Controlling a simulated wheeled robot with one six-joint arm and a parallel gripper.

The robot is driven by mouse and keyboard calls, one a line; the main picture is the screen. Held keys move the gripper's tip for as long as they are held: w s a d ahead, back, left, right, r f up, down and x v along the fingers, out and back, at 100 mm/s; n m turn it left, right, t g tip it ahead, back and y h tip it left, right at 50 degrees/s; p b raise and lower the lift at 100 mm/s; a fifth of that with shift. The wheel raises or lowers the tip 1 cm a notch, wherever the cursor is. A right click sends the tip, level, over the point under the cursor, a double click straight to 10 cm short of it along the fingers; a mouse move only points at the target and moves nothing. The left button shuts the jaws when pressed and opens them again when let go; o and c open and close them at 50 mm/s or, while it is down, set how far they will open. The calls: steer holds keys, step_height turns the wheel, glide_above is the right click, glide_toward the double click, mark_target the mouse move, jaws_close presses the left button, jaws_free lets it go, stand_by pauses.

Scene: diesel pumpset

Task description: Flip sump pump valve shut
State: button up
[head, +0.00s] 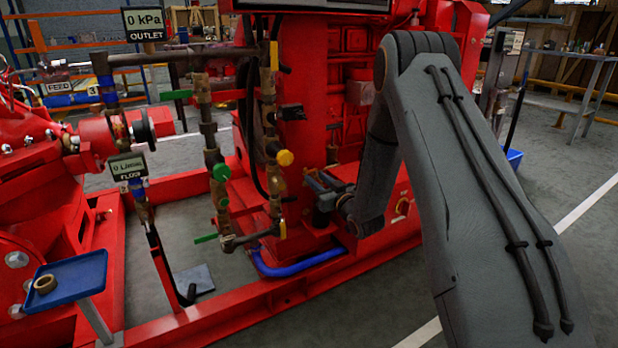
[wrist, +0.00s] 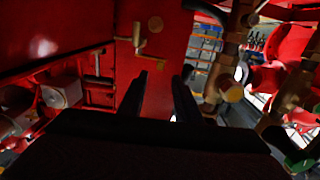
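Brass pipework with several valves stands left of my arm in the head view. It carries green lever handles (head: 206,238), a green round knob (head: 221,172), a yellow round knob (head: 284,157) and a yellow upright lever (head: 273,55). No label that I can read marks the sump pump valve, so I cannot tell which it is. My gripper (head: 316,181) is just right of the pipework, below the yellow knob. In the wrist view my gripper (wrist: 158,98) has its two dark fingers apart with nothing between them. A small brass lever (wrist: 139,40) on a red panel shows beyond them.
A blue tray (head: 68,278) with a brass ring stands at the lower left. The red frame rail (head: 270,298) and a blue hose (head: 298,265) run below my gripper. In the wrist view brass pipe (wrist: 216,88) stands close to the right finger.

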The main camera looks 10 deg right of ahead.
mark_target(306, 170)
steer(key=b+x, duration=0.2)
steer(key=x, duration=0.4)
jaws_close()
